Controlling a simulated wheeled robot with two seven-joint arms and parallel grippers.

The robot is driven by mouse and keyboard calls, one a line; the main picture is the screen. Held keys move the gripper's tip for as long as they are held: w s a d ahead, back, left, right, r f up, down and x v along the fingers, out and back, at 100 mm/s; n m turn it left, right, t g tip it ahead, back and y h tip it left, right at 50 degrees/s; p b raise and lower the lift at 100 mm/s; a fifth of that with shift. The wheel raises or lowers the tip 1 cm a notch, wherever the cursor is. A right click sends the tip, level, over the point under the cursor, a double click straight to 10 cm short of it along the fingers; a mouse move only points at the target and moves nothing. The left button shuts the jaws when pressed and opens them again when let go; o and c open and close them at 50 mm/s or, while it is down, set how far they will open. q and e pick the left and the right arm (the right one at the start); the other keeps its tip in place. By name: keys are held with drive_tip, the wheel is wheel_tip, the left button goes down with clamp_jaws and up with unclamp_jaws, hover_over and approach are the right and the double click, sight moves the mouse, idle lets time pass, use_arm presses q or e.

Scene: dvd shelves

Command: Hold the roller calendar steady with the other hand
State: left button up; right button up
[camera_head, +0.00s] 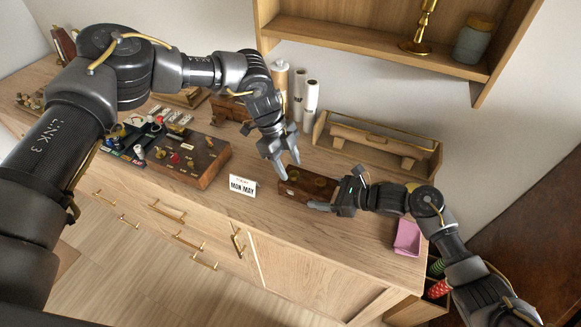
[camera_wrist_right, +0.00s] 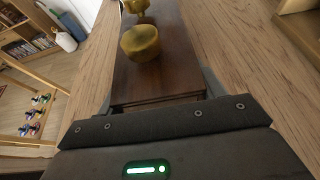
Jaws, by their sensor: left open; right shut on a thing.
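A dark brown wooden block with round brass knobs on top, which I take for the roller calendar (camera_head: 294,191), lies on the wooden counter. My right gripper (camera_head: 334,194) is shut on its right end, with one finger along its front side. In the right wrist view the block (camera_wrist_right: 153,82) runs away from the gripper, with a brass knob (camera_wrist_right: 141,42) near and another farther off. My left gripper (camera_head: 287,168) is open and points down just above the block's left end; I cannot tell whether it touches. A white card reading "MON MAY" (camera_head: 242,187) stands to the left.
A wooden board with small pieces (camera_head: 205,165) lies farther left. White rolls (camera_head: 309,103) and a wooden tray (camera_head: 375,145) stand behind. A shelf (camera_head: 375,45) overhangs the back. Bare counter (camera_head: 300,235) lies in front.

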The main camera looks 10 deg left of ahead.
use_arm(q)
drive_tip(key=shift+x, duration=0.85)
drive_tip(key=c, duration=1)
drive_tip(key=shift+m, duration=0.3)
drive_tip(key=m, duration=0.2)
drive_tip(key=m+g+y, duration=0.1)
drive_tip(key=m, duration=0.1)
drive_tip(key=shift+w+d+m, duration=0.2)
drive_tip(key=shift+m, duration=0.1)
drive_tip(key=m+y, duration=0.1)
drive_tip(key=m, duration=0.1)
drive_tip(key=m+g+y, duration=0.1)
drive_tip(key=m, duration=0.2)
drive_tip(key=shift+d+m, duration=0.2)
drive_tip(key=shift+m, duration=0.1)
drive_tip(key=shift+y, duration=0.3)
